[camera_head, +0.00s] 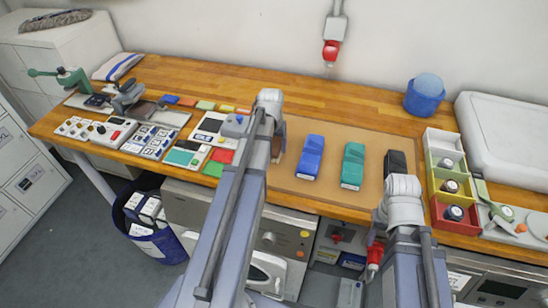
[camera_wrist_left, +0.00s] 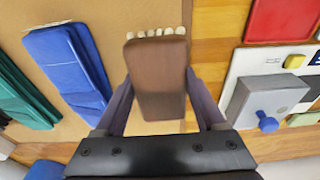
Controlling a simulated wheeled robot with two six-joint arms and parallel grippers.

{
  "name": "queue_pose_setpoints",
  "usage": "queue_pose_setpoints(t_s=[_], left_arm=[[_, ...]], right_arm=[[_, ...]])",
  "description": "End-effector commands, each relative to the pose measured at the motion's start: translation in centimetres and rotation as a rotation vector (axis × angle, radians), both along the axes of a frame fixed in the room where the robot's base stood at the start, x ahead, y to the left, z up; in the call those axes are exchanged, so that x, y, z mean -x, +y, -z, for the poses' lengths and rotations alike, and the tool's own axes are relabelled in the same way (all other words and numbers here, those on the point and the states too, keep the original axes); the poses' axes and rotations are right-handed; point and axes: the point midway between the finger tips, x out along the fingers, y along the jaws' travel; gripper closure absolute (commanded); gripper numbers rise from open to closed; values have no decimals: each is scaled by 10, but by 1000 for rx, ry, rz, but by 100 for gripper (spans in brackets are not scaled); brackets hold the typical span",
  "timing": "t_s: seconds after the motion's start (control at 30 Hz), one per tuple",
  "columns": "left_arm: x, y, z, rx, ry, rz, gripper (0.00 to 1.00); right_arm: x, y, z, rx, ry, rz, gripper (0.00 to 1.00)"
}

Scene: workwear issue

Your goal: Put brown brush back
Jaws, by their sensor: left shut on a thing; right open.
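The brown brush (camera_wrist_left: 158,80) is a brown block with pale bristles along its far end. My left gripper (camera_wrist_left: 160,108) is shut on it, with a finger at each side. In the head view the brush (camera_head: 279,150) is mostly hidden behind my left arm, at the left end of the tan mat (camera_head: 330,194). A blue brush (camera_head: 311,157), a green brush (camera_head: 353,166) and a black brush (camera_head: 396,162) stand in a row on the mat. I cannot tell whether the brown brush touches the mat.
Left of the mat lie several trays, cards and devices, including a red tray (camera_wrist_left: 284,18).

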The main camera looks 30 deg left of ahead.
Motion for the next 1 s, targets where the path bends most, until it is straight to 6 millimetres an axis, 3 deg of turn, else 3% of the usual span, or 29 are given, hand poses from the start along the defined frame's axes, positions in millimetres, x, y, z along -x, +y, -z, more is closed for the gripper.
queue_pose_setpoints(t_s=[0.17,0.43,0.87,0.9,1.0], left_arm=[[0,0,5,0,0,0,98],[0,0,37,0,0,0,98],[0,0,40,0,0,0,98],[0,0,40,0,0,0,27],[0,0,39,0,0,0,16]], right_arm=[[0,0,5,0,0,0,50],[0,0,37,0,0,0,50],[0,0,40,0,0,0,50],[0,0,40,0,0,0,50],[0,0,39,0,0,0,50]])
